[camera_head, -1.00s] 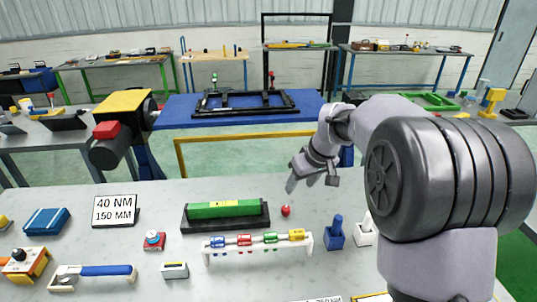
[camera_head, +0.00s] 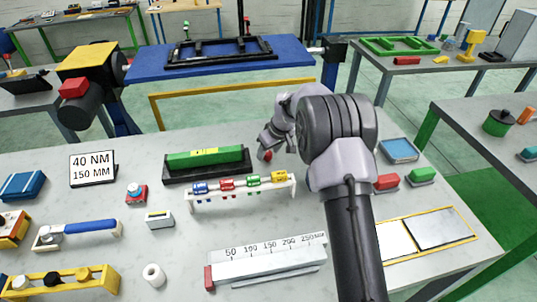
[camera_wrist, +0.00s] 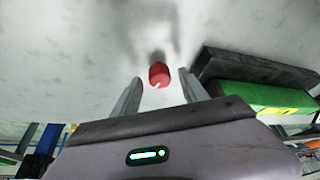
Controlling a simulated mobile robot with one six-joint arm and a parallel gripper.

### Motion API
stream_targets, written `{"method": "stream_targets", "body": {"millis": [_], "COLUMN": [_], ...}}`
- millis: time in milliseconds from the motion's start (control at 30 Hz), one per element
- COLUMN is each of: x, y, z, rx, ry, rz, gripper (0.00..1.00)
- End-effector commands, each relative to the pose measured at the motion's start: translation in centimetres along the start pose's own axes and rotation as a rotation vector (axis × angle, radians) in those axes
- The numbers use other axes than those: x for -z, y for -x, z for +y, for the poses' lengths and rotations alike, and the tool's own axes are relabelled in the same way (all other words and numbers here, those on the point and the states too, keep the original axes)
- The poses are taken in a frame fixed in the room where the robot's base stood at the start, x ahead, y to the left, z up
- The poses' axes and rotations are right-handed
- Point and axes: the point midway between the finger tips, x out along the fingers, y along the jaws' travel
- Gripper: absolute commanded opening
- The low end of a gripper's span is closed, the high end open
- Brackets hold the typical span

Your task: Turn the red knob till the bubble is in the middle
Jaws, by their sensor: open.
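The red knob (camera_head: 265,155) stands at the right end of the black base (camera_head: 178,176) that carries the green level (camera_head: 205,159). The level has a yellow vial window (camera_head: 205,152); the bubble is too small to make out in the head view. In the wrist view the red knob (camera_wrist: 159,74) lies just ahead of and between the two fingertips, with a white mark on its lower side. My gripper (camera_wrist: 157,82) is open, with a finger on each side of the knob and gaps between. The green level (camera_wrist: 260,97) is to the right there.
A rack with coloured handles (camera_head: 240,192) stands just in front of the level. A torque sign (camera_head: 92,170) is at the left. A long ruler fixture (camera_head: 268,259) lies at the front. Red (camera_head: 386,182) and green (camera_head: 422,175) blocks are at the right.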

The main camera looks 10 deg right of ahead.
Motion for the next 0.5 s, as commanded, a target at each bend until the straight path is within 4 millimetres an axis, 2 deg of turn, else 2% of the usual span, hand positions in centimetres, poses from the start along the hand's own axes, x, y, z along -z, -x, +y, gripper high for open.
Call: {"method": "stream_targets", "body": {"millis": [333,500], "x": [0.03,0.02], "y": [-0.48,-0.47], "z": [-0.01,-0.01], "rx": [0.0,0.0], "ry": [0.0,-0.001], "rz": [0.0,0.0], "gripper": [0.49,0.16]}}
